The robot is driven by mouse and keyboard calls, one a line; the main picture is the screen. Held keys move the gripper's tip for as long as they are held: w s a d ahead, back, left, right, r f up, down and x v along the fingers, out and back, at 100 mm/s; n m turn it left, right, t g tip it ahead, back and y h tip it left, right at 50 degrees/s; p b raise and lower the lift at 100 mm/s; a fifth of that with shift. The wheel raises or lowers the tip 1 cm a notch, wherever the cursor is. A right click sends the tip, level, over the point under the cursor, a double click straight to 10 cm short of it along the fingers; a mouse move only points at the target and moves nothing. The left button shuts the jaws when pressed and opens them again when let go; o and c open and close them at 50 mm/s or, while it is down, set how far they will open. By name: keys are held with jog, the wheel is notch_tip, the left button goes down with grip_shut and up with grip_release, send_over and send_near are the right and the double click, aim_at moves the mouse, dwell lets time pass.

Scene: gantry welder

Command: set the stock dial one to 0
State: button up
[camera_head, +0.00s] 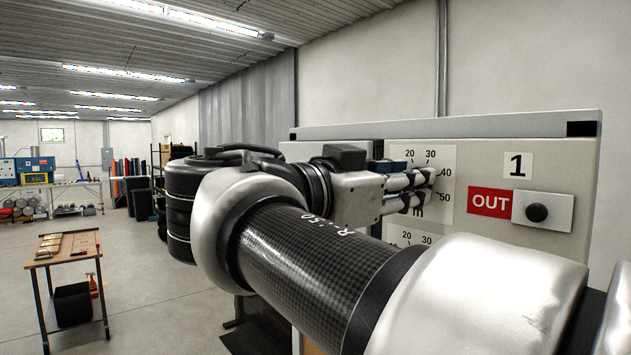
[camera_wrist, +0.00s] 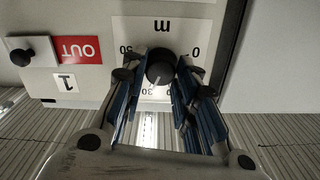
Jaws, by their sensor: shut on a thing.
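The stock dial is a round black knob (camera_wrist: 160,67) on a white scale plate. In the wrist view, the scale appears upside down, with 0, 30, 50 and the letter m readable. A pale mark on the knob appears to point near 30. My gripper (camera_wrist: 162,80) is shut on the knob, with one blue-and-black finger on each side. In the head view my gripper (camera_head: 428,188) reaches in from the left against the scale plate (camera_head: 446,165), hiding the knob. The label 1 (camera_head: 518,165) is on the panel to the right.
A red OUT sign (camera_head: 490,202) and a black button (camera_head: 537,212) sit to the right of the dial. A second scale plate (camera_head: 412,237) is below, partly hidden by my arm. A small wooden table (camera_head: 66,247) stands far left on open floor.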

jog(key=shift+c, duration=1.3)
jog(key=shift+w+a+f+n+p, duration=0.1)
jog(key=shift+n+p, duration=2.25)
jog(key=shift+n, duration=4.35)
jog(key=shift+f+n+p, duration=0.1)
jog(key=shift+n+p, duration=2.2)
jog(key=shift+n, duration=4.4)
